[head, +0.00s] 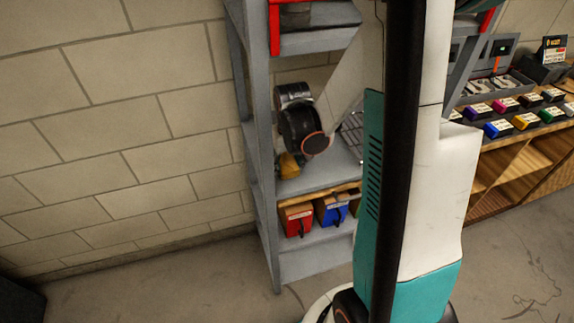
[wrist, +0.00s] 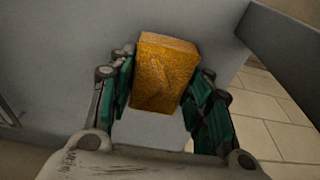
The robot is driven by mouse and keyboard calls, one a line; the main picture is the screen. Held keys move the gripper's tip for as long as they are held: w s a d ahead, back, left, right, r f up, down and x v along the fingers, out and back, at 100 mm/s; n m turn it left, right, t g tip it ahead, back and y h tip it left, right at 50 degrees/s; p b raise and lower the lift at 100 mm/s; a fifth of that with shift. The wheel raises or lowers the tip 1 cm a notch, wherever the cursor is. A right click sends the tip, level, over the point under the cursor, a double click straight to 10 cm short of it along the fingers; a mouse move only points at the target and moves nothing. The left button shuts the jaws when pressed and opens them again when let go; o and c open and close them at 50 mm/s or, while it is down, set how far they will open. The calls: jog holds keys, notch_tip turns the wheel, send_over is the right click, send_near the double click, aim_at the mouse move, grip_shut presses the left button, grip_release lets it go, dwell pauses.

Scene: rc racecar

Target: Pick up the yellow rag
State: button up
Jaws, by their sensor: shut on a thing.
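The yellow rag (wrist: 165,72) shows in the wrist view as an orange-yellow, block-like shape with a textured surface. My gripper (wrist: 163,88) has its green-padded fingers on both sides of it and is shut on it. In the head view the yellow rag (head: 289,166) is a small yellow patch at the grey shelf (head: 322,180), below the dark wrist of my arm. My arm hides part of it there, and the fingers are hard to make out. I cannot tell whether the rag touches the shelf.
A grey shelf upright (head: 262,170) stands close on the left of the rag. A red box (head: 297,219) and a blue box (head: 330,210) sit on the level below. A wire rack (head: 353,135) is right of my wrist. A wooden bench (head: 520,165) with small coloured boxes stands at right.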

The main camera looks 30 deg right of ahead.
aim_at(287, 163)
jog(key=shift+c, duration=0.3)
jog(key=shift+r+p, duration=0.35)
jog(key=shift+p, duration=0.15)
jog(key=r+p, duration=0.2)
jog(key=r, duration=0.1)
jog(key=shift+s+a+r, duration=0.1)
jog(key=shift+s+r, duration=0.1)
jog(key=shift+s, duration=0.2)
jog(key=s+a+p, duration=0.1)
jog(key=s+a, duration=0.1)
jog(key=s, duration=0.6)
jog(key=s+a+p, duration=0.1)
jog(key=s+a, duration=0.1)
jog(key=s, duration=0.6)
jog(key=shift+s+a+f, duration=0.15)
jog(key=shift+s+a, duration=0.1)
jog(key=shift+a, duration=0.1)
jog(key=o, duration=0.5)
jog(key=shift+c, duration=0.2)
jog(key=c, duration=0.4)
